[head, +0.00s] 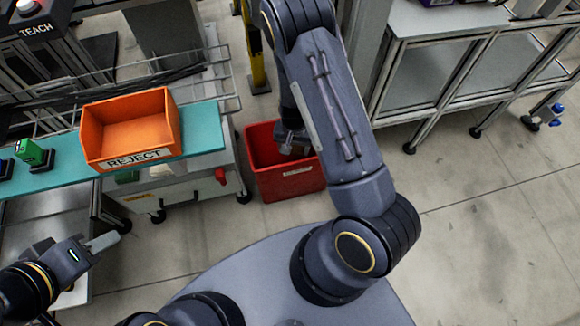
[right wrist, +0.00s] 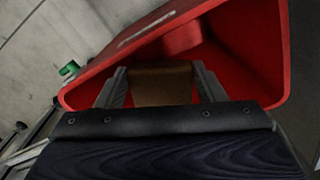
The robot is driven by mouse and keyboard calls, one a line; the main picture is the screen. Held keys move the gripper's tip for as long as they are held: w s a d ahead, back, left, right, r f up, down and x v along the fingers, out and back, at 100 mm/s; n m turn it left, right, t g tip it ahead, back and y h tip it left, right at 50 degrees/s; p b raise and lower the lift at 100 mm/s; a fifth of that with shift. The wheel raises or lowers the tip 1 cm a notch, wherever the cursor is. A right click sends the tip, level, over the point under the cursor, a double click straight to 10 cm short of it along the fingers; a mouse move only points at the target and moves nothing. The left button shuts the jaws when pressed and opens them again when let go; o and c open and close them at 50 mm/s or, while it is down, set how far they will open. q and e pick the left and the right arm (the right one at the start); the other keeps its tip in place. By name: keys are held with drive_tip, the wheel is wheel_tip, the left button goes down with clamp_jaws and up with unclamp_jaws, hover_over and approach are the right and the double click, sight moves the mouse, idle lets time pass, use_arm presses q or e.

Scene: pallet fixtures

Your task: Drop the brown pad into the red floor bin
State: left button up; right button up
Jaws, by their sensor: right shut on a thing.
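The red floor bin (head: 290,182) stands on the floor in the middle of the head view, with a pale label on its front. It also fills the upper part of the right wrist view (right wrist: 240,45). My right gripper (head: 292,146) is at the bin's opening, partly hidden by my own arm in the head view. In the right wrist view its two fingers (right wrist: 160,88) are shut on the brown pad (right wrist: 160,86), with red bin walls around and beyond it. The pad is hidden in the head view. My left gripper (head: 100,243) is at the lower left, away from the bin.
An orange REJECT bin (head: 130,128) sits on a teal shelf (head: 203,140) left of the red bin. A green item (head: 32,152) stands further left on it. A metal-framed bench (head: 440,75) is at the upper right. The floor (head: 480,210) at right is clear.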

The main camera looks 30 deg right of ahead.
drive_tip(key=shift+f, duration=0.15)
drive_tip(key=o, duration=1.1)
drive_tip(key=shift+c, duration=0.2)
wheel_tip(320, 180, up, 7)
drive_tip(key=p, duration=0.3)
drive_tip(key=shift+r, duration=0.4)
